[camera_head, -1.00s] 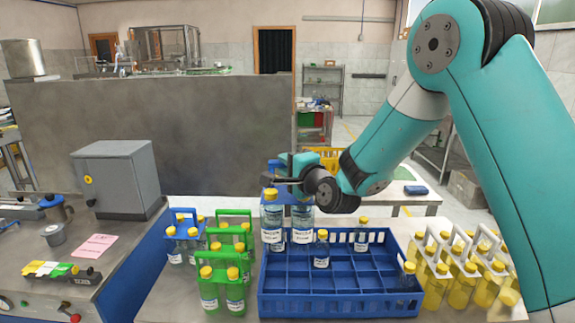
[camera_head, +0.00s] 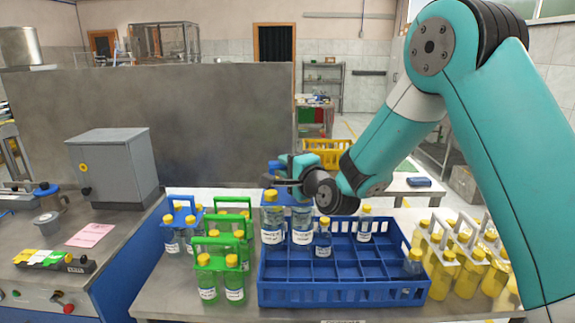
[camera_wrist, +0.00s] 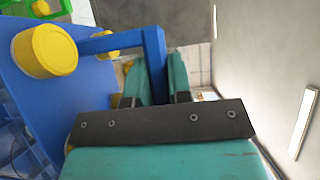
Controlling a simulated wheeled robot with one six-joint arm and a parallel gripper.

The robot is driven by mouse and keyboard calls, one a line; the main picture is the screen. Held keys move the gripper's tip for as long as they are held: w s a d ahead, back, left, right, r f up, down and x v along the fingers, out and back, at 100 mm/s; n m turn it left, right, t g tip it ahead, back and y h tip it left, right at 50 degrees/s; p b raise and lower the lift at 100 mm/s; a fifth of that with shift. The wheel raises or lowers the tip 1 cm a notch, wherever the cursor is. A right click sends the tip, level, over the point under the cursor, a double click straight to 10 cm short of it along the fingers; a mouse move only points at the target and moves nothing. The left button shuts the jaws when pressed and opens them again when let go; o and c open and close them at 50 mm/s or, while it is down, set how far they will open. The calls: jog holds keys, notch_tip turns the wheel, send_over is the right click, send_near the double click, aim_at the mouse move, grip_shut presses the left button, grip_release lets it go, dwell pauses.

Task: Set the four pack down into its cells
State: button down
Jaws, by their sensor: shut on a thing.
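My gripper (camera_head: 285,181) is shut on the blue carrier of a four pack, above the back left of the blue crate (camera_head: 340,298). The pack's front bottles (camera_head: 272,222) have yellow caps and white labels and hang upright at the crate's back left cells; whether they touch the floor of the cells cannot be told. In the wrist view my gripper (camera_wrist: 158,80) grips the blue carrier handle (camera_wrist: 153,62), with a yellow cap (camera_wrist: 45,50) beside it. The pack's rear bottles are mostly hidden.
Green packs (camera_head: 220,262) and a blue pack (camera_head: 182,225) stand left. Yellow packs (camera_head: 465,258) stand right. The front cells are mostly empty.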

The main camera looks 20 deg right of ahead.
notch_tip(320, 180, down, 16)
jog(key=b, duration=1.4)
jog(key=shift+f+b, duration=0.75)
jog(key=shift+b, duration=0.05)
jog(key=c, duration=1)
grip_release()
jog(key=shift+o, duration=0.2)
jog(key=b+v, duration=1.6)
jog(key=v, duration=0.1)
jog(key=shift+s, duration=0.25)
